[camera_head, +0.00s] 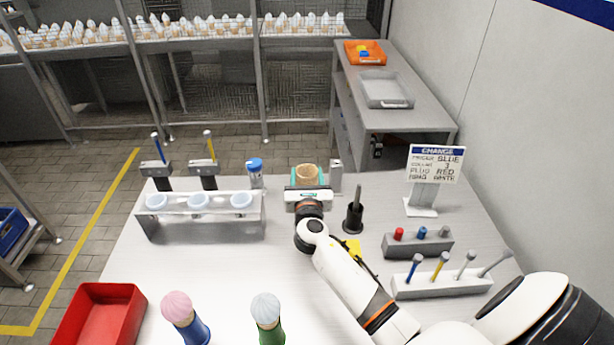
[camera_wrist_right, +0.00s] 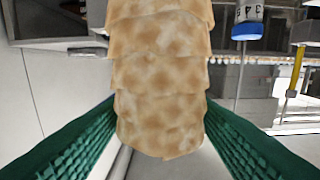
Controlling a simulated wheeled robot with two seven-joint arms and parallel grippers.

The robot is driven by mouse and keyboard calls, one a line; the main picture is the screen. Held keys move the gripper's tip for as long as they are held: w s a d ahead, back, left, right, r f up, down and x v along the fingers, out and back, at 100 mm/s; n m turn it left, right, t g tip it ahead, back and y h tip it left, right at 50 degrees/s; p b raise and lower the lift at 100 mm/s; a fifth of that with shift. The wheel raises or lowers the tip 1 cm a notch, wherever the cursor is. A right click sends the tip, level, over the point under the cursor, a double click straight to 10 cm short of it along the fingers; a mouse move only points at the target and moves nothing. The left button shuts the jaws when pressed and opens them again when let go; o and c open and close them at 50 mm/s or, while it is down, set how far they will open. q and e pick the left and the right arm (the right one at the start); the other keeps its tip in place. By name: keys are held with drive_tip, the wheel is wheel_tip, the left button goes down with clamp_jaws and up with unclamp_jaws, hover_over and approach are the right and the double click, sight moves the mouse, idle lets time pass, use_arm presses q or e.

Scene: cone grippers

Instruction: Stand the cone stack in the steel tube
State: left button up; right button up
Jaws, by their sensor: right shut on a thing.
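The cone stack (camera_head: 307,172) is several tan, mottled wafer cones nested together. My right gripper (camera_head: 307,181) is shut on it, above the far part of the white table. In the right wrist view the stack (camera_wrist_right: 160,75) fills the middle, between the green ribbed finger pads. A grey upright piece (camera_head: 336,173) stands just right of the gripper in the head view; I cannot tell whether it is the steel tube. The gripper hides what is directly below the stack. My left gripper is not in view.
A clear rack (camera_head: 200,228) with pale cups stands left of the gripper. A blue-capped bottle (camera_head: 255,170) is close by. A dark peg on a base (camera_head: 354,212) stands to the right, near a sign (camera_head: 435,165). A red bin (camera_head: 98,318) is at front left.

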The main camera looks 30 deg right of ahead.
drive_tip(key=shift+f, duration=0.35)
drive_tip(key=o, duration=0.8)
drive_tip(key=shift+r, duration=0.1)
drive_tip(key=shift+s, duration=0.1)
drive_tip(key=b+v, duration=0.2)
drive_tip(key=v, duration=1)
